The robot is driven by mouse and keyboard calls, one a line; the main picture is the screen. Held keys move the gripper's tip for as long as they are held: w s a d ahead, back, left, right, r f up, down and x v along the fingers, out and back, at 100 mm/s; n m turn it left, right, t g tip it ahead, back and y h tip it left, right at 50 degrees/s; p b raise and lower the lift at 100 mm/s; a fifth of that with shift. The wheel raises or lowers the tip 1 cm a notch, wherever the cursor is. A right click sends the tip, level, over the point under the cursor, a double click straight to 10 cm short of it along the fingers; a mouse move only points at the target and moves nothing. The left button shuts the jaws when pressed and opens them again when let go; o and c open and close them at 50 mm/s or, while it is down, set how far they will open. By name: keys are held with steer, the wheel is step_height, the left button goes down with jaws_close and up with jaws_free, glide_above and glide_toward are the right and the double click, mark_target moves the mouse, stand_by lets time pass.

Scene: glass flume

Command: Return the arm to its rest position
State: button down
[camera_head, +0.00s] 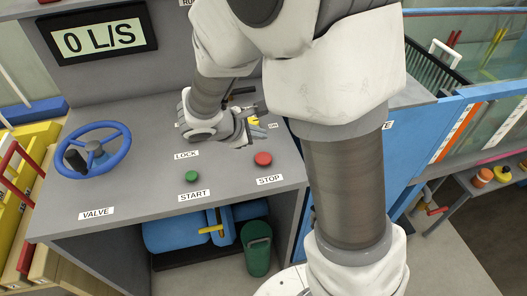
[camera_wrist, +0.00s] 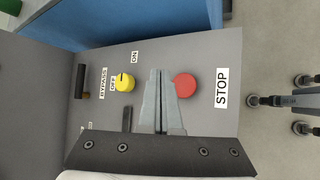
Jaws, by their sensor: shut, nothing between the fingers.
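My arm reaches out over a grey control console (camera_head: 130,185) in the head view. My gripper (camera_head: 255,136) is above the console top, near the red STOP button (camera_head: 263,159). In the wrist view, my gripper (camera_wrist: 158,75) has its two fingers together with nothing between them. The red button (camera_wrist: 185,85) shows just right of the fingers, and a yellow knob (camera_wrist: 124,83) marked OFF and ON is on their left. I cannot tell whether the fingertips touch the console. My arm hides part of the console's right side in the head view.
A blue valve wheel (camera_head: 93,150) and a green START button (camera_head: 192,176) are on the console. A display (camera_head: 95,43) reads 0 L/S. A green bin (camera_head: 257,248) stands beneath. A blue-framed glass flume (camera_head: 470,125) is at right.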

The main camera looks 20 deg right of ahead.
steer(key=shift+r, duration=0.4)
steer(key=s+d+r+m+g+y+p, duration=0.15)
steer(key=s+d+r+m, duration=0.35)
steer(key=s+r+m, duration=0.5)
steer(key=s+a+r+m+t+y, duration=0.1)
steer(key=s+a+r+m+y, duration=0.1)
steer(key=s, duration=0.3)
steer(key=s+a+r+m+y, duration=0.1)
steer(key=s+r+m+y, duration=0.3)
steer(key=s, duration=0.1)
steer(key=shift+a+t, duration=0.35)
steer(key=shift+a, duration=0.05)
steer(key=shift+r, duration=0.1)
